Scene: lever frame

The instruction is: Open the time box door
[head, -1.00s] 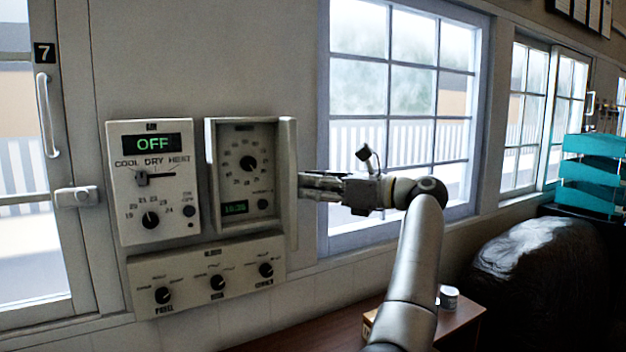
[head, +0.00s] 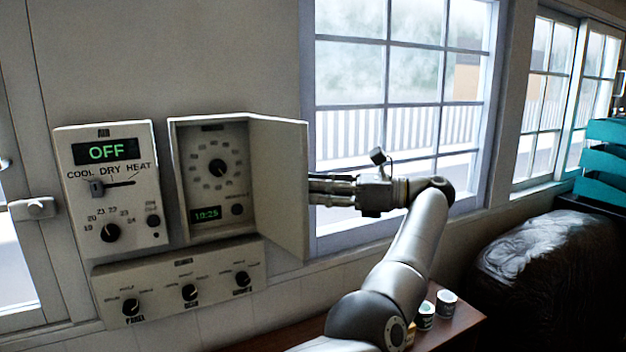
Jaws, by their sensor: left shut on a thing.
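The time box (head: 183,200) is a pale wall unit with a black dial and a green display inside. Its door (head: 278,185) is hinged at the box's right side and stands swung out to the right, so the interior shows. My left gripper (head: 315,188) is at the door's free edge, right of the box, and is shut on the door. The fingertips are partly hidden by the door. My right gripper is not in view.
A control panel reading OFF (head: 108,190) is left of the time box, and a panel with three knobs (head: 180,285) is below. A window (head: 405,130) is behind my arm. Small cups (head: 446,303) stand on the brown table (head: 462,325). A dark covered object (head: 545,270) is at right.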

